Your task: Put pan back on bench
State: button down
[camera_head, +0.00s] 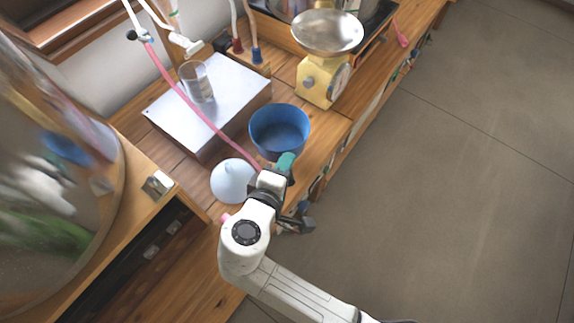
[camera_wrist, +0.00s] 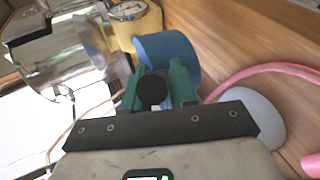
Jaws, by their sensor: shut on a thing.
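The pan is a deep blue vessel (camera_head: 266,141), open side up, beside the metal box at the bench's right edge. Its blue side also shows in the wrist view (camera_wrist: 180,52), just beyond my fingers. My gripper (camera_head: 285,162) has teal fingers at the pan's near side. In the wrist view my gripper (camera_wrist: 152,88) is shut around a dark round end, which appears to be the pan's handle. The rest of the handle is hidden. The wooden bench (camera_head: 338,124) lies under the pan; I cannot tell whether they touch.
A pale round funnel-like piece (camera_head: 231,182) sits left of my gripper, with a pink hose (camera_head: 188,100) running past it. A metal-topped box (camera_head: 235,92) bears a glass beaker (camera_head: 197,84). A yellow scale (camera_head: 316,82) stands behind the pan. Open floor (camera_head: 460,180) lies right.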

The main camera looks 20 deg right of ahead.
jog(key=w+f, duration=0.1)
jog(key=w+d+f, duration=0.1)
jog(key=f, duration=0.1)
jog(key=shift+w+d, duration=0.1)
jog(key=shift+w, duration=0.1)
jog(key=shift+w+f, duration=0.1)
jog(key=shift+f, duration=1.6)
jog(key=c, duration=0.9)
grip_release()
jog(key=b+v, duration=0.2)
jog(key=v, duration=1)
jog(key=s+d+f+m+g+y, duration=0.1)
jog(key=s+d+f+m+g, duration=0.2)
jog(key=d, duration=0.5)
jog(key=s+d+f+m+g+y, duration=0.15)
jog(key=d+f+g, duration=0.25)
jog(key=d, duration=0.5)
jog(key=s+d+m+y, duration=0.1)
jog(key=s+d+m, duration=0.1)
jog(key=s, duration=0.1)
jog(key=s+d+m+g+y, duration=0.1)
jog(key=s+d+m+y, duration=0.1)
jog(key=s, duration=0.2)
jog(key=s+d+f+m+g+y, duration=0.1)
jog(key=s+d+m+y, duration=0.1)
jog(key=s, duration=0.2)
jog(key=shift+s+d+y, duration=0.2)
jog(key=shift+d+y, duration=0.05)
jog(key=shift+d, duration=0.15)
